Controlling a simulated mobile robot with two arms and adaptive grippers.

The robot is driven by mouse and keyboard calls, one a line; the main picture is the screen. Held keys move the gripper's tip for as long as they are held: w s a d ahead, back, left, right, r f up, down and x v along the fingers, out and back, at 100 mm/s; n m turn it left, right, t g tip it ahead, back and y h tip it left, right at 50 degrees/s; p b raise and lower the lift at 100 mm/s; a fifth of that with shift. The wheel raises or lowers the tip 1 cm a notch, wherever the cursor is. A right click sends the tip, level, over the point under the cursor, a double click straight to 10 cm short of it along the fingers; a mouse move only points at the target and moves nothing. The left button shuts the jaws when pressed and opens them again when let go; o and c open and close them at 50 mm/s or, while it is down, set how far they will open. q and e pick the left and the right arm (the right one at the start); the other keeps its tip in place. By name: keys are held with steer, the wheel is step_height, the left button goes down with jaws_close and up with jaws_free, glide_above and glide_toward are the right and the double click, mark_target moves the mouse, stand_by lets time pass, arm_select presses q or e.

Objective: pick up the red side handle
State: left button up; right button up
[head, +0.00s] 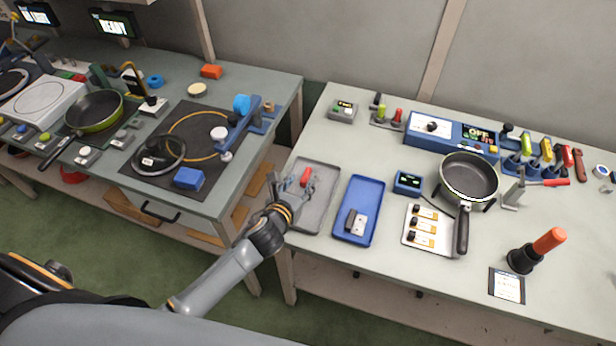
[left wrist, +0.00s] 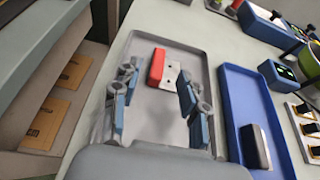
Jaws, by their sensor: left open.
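The red side handle (head: 306,176) lies in the grey tray (head: 325,200) near its far end. In the left wrist view the red handle (left wrist: 157,66) has a pale metal plate with holes on its right side. My left gripper (head: 296,194) comes over the near left part of the grey tray. In the left wrist view its two fingers (left wrist: 155,92) are spread apart with nothing between them. The red handle lies just beyond the fingertips, roughly between their lines. I cannot tell the exact height of the fingers above the tray. My right gripper is in neither view.
A blue tray (head: 372,193) with a black handle (head: 351,220) stands right of the grey tray. Further right are a small blue display box (head: 408,182), a pan (head: 468,178) and a white parts board (head: 415,243). A gap separates this table from the left counter (head: 262,85).

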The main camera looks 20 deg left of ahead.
mark_target(307, 173)
arm_select(q)
steer(key=shift+p+x, duration=0.3)
steer(key=shift+x, duration=2.5)
steer(key=shift+r, duration=0.1)
jaws_close()
